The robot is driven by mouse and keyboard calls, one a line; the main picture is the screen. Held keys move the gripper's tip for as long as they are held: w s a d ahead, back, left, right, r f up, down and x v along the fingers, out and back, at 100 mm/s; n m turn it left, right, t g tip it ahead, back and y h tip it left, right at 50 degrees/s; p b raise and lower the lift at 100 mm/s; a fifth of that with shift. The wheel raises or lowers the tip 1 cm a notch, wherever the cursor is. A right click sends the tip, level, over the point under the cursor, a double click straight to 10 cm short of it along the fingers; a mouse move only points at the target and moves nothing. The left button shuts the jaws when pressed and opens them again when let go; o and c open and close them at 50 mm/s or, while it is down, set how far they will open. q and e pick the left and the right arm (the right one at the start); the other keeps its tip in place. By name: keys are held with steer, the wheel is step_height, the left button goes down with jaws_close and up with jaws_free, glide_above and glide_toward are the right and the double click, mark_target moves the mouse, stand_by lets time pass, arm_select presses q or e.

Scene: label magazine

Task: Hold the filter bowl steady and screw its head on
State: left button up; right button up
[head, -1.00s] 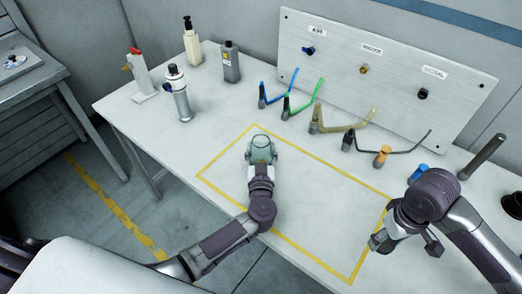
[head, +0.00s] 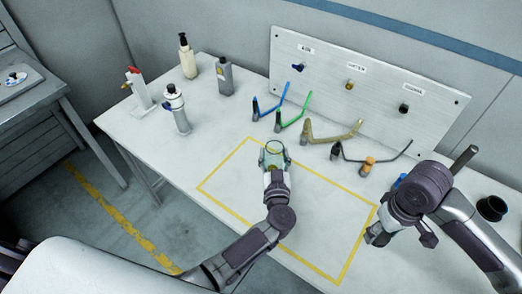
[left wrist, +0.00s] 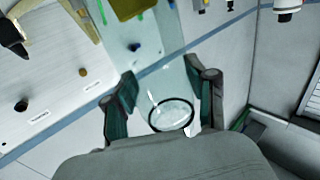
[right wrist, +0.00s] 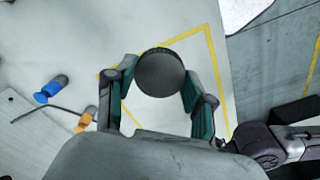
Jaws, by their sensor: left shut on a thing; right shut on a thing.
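The filter bowl (head: 275,153) is a clear cup with a dark rim, near the far edge of the yellow outline. My left gripper (head: 274,160) is shut on it; in the left wrist view the bowl (left wrist: 172,115) sits between the fingers. My right gripper (head: 378,236) is shut on a dark round piece, apparently the filter head (right wrist: 160,72), seen between its fingers in the right wrist view. In the head view that piece is mostly hidden by the gripper. Bowl and head are well apart. I cannot tell how high either is above the table.
Behind stands a labelled panel (head: 365,85) with ports; blue, green, tan and black hoses lie before it. Bottles and a canister (head: 178,112) stand at the back left. A black cup (head: 491,208) is at the right. The yellow-outlined area (head: 300,225) is mostly clear.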

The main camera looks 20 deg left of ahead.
step_height(320, 180, up, 3)
steer(key=shift+f+p, duration=0.2)
steer(key=shift+p, duration=0.65)
steer(key=shift+r, duration=0.15)
arm_select(q)
steer(key=d+r, duration=0.3)
steer(key=d, duration=0.2)
steer(key=shift+s+d+r, duration=0.25)
steer(key=shift+d, duration=0.1)
steer(key=o, duration=0.7)
jaws_close()
steer(key=shift+a+f, duration=0.1)
